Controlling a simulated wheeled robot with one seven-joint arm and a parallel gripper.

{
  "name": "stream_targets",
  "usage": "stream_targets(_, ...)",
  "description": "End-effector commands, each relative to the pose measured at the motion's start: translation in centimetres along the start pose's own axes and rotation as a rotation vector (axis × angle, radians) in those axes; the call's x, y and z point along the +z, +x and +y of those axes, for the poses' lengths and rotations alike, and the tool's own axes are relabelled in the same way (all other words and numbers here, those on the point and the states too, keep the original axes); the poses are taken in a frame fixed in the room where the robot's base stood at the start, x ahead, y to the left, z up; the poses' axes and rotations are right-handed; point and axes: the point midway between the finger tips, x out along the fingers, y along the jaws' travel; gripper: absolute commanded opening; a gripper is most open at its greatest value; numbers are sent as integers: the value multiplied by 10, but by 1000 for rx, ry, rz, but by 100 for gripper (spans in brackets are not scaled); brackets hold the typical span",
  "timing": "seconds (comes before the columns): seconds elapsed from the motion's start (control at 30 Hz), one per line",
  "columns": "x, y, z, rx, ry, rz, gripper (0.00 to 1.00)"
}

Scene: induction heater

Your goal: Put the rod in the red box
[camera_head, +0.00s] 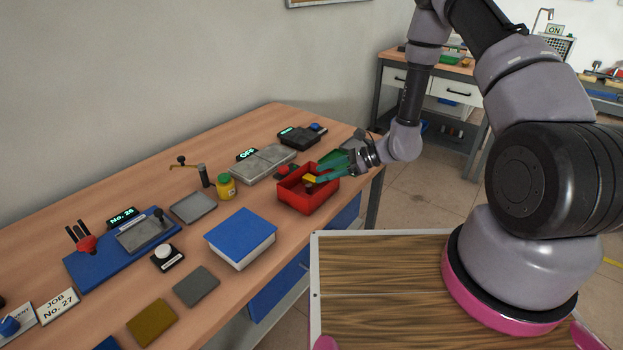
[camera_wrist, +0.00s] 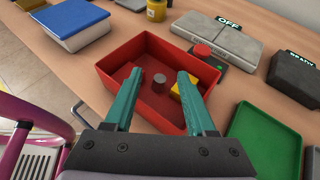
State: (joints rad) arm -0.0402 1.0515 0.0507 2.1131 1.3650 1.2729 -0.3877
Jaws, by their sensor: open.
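The red box (camera_head: 297,201) stands near the table's right end, and it fills the middle of the wrist view (camera_wrist: 113,59). A short grey rod (camera_wrist: 159,84) stands upright inside the red box, between the two fingertips and apart from both as far as I can see. A yellow block (camera_wrist: 184,90) also lies in the box, beside the right finger. My gripper (camera_wrist: 160,76) is open, with its green fingers reaching over and into the box. In the head view my gripper (camera_head: 326,172) comes in from the right and partly hides the box's inside.
A green tray (camera_wrist: 261,144) is right of the red box. A red button (camera_wrist: 203,50) and a grey heater unit (camera_wrist: 219,38) stand behind it. A blue-lidded box (camera_head: 241,235) is to the left, with a yellow jar (camera_head: 225,187) farther back.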

Motion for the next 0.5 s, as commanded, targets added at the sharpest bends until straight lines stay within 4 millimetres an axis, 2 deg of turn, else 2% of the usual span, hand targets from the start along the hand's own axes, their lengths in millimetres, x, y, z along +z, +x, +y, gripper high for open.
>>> stream_targets(0.03,0,-14,-1,-5,1,1,56)
stream_targets(0.2,0,-45,-1,-3,2,1,56)
stream_targets(0.33,0,-59,0,-2,1,0,56)
stream_targets(0.5,0,-66,0,0,1,0,56)
